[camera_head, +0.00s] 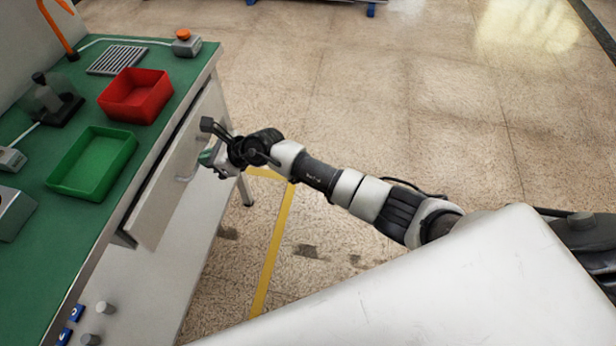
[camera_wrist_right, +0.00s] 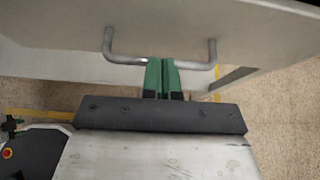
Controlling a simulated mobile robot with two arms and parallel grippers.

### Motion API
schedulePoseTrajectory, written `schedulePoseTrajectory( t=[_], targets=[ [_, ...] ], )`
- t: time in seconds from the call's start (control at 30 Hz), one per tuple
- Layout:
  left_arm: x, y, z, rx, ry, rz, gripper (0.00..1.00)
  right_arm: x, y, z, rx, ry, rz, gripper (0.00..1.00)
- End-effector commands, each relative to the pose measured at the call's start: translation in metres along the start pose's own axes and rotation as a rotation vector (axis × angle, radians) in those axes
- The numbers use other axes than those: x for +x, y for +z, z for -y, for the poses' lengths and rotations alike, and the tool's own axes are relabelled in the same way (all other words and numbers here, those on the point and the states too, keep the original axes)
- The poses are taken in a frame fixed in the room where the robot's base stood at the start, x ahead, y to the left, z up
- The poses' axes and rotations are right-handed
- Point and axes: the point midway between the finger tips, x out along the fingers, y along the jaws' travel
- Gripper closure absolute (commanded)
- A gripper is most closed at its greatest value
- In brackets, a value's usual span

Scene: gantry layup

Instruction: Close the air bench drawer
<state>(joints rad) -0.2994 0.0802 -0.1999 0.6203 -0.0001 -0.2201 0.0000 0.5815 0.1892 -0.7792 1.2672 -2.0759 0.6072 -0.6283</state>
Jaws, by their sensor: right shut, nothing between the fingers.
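The air bench (camera_head: 62,250) with a green top stands at the left in the head view. Its pale drawer (camera_head: 165,205) is under the top, and the front stands out a little from the bench's edge. A grey bar handle (camera_head: 187,178) is on the drawer front; the handle (camera_wrist_right: 122,60) also crosses the upper part of the right wrist view. My right gripper (camera_head: 207,157) is at the drawer front beside the handle. In the wrist view its green fingers (camera_wrist_right: 162,72) are together and empty, with tips at the handle bar; contact is unclear. My left gripper is not in view.
A red bin (camera_head: 137,97), a green tray (camera_head: 92,165) and small devices stand on the bench top. An orange-knobbed box (camera_head: 185,42) is at the far corner. The floor (camera_head: 400,100) right of the bench is open, with a yellow line (camera_head: 275,245).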

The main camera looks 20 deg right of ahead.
Motion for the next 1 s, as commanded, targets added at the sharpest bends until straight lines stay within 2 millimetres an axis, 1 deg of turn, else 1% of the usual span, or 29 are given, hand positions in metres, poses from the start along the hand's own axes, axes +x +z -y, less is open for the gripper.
schedulePoseTrajectory(
  t=[0.03, 0.1, 0.2, 0.33, 0.83, 1.0],
  targets=[
    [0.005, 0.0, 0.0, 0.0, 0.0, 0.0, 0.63, 0.009, 0.002, 0.0, 0.0, 0.0, 0.0, 1.0],
    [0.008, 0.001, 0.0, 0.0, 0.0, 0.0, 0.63, 0.016, 0.006, 0.001, 0.001, 0.0, 0.0, 1.0],
    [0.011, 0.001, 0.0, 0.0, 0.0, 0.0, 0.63, 0.024, 0.011, 0.001, 0.0, 0.0, 0.0, 1.0],
    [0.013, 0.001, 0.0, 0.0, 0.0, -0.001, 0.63, 0.03, 0.014, 0.001, 0.001, -0.001, -0.001, 1.0],
    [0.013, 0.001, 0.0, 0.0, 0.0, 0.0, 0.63, 0.032, 0.021, 0.001, 0.0, -0.002, 0.009, 1.0],
    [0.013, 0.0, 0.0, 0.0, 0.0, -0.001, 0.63, 0.025, 0.019, 0.008, 0.0, -0.003, 0.008, 1.0]
  ],
)
